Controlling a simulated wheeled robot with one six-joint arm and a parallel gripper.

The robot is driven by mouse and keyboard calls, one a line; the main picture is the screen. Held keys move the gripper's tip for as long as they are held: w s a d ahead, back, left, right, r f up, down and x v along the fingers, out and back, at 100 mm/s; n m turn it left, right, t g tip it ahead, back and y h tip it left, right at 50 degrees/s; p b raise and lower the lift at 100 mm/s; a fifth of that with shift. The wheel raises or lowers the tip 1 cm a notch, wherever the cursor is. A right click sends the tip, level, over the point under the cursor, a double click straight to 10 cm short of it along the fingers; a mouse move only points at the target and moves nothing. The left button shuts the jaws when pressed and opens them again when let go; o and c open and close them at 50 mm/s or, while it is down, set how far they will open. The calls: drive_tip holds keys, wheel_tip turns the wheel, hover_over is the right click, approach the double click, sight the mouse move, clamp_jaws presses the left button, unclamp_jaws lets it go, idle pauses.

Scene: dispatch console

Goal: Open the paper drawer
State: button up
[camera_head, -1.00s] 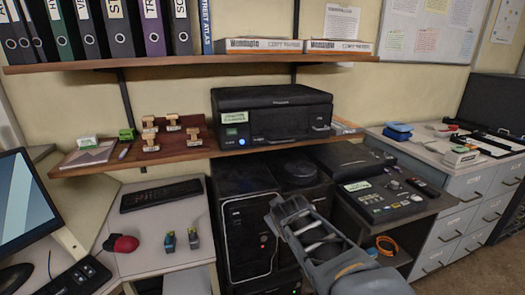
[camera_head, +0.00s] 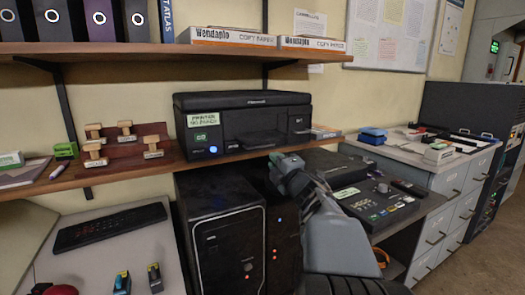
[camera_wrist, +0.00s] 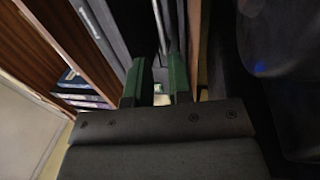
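The black printer (camera_head: 245,104) sits on the wooden shelf, with a label (camera_head: 202,119) reading "PRINTER NO PAPER" and a lit blue button. Its recessed front (camera_head: 255,140) shows no drawer clearly pulled out; my gripper covers part of the lower right. My gripper (camera_head: 279,158) is just in front of the printer's lower right front, at about shelf height. In the wrist view its two green-tipped fingers (camera_wrist: 156,84) stand a little apart with a gap and nothing clearly held. A dark body with a faint blue glow (camera_wrist: 262,68) fills the right side there; contact cannot be told.
Wooden stamps (camera_head: 96,147) stand left of the printer on the shelf (camera_head: 120,172). Copy paper boxes (camera_head: 226,37) lie on the upper shelf. A dark control panel (camera_head: 380,200) is below right, and black computer towers (camera_head: 228,240) stand under the shelf.

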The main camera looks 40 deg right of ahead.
drive_tip(key=x, duration=0.9)
clamp_jaws()
